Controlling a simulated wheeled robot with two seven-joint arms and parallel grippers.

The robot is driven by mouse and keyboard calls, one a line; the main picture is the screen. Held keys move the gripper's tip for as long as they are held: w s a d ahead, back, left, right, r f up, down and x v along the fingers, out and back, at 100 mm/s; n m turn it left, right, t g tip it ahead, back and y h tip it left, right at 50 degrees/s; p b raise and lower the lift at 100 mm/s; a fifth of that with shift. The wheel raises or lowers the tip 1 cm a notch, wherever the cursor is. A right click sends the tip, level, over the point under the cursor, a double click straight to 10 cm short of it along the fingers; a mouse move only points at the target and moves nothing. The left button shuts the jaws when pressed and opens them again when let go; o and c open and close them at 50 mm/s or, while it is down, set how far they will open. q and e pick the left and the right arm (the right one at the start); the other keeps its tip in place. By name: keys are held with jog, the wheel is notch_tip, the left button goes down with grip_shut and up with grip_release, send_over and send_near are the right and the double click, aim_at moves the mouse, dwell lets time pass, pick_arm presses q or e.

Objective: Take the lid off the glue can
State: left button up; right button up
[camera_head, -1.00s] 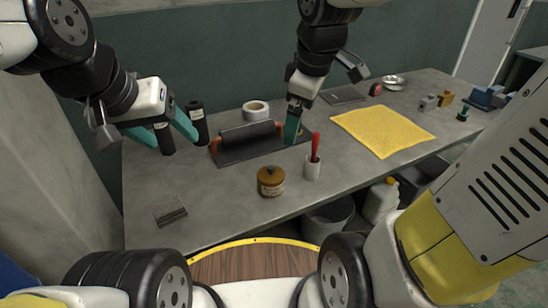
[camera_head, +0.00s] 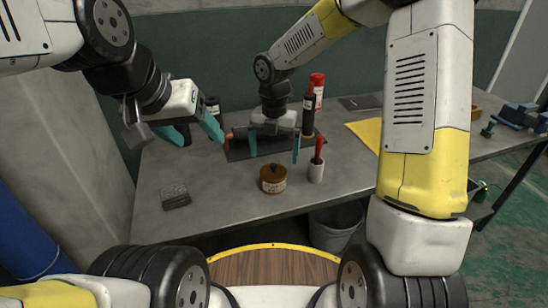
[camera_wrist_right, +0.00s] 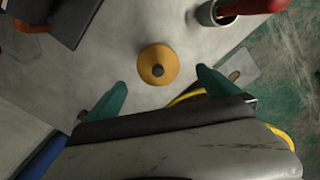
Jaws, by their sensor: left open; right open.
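The glue can (camera_head: 273,180) is a small amber jar with a pale label and a brown-orange lid (camera_head: 273,172). It stands upright near the table's front edge. In the right wrist view the round lid (camera_wrist_right: 158,65) with its dark centre knob lies just beyond and between the fingertips. My right gripper (camera_head: 274,158) points down, open and empty, behind and above the can in the head view; its teal fingers also show in the right wrist view (camera_wrist_right: 160,80). My left gripper (camera_head: 198,138) is open and empty, raised at the left above the table.
A dark tray (camera_head: 238,154) lies behind. A grey block (camera_head: 175,196) sits at the left. A yellow cloth (camera_head: 367,134) lies at the right, partly hidden by my right arm.

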aim_at(273, 165)
jog(key=f, duration=0.4)
jog(key=shift+a+f, duration=0.2)
jog(key=shift+f, duration=0.15)
jog(key=c, duration=1.5)
jog(key=shift+o, duration=0.2)
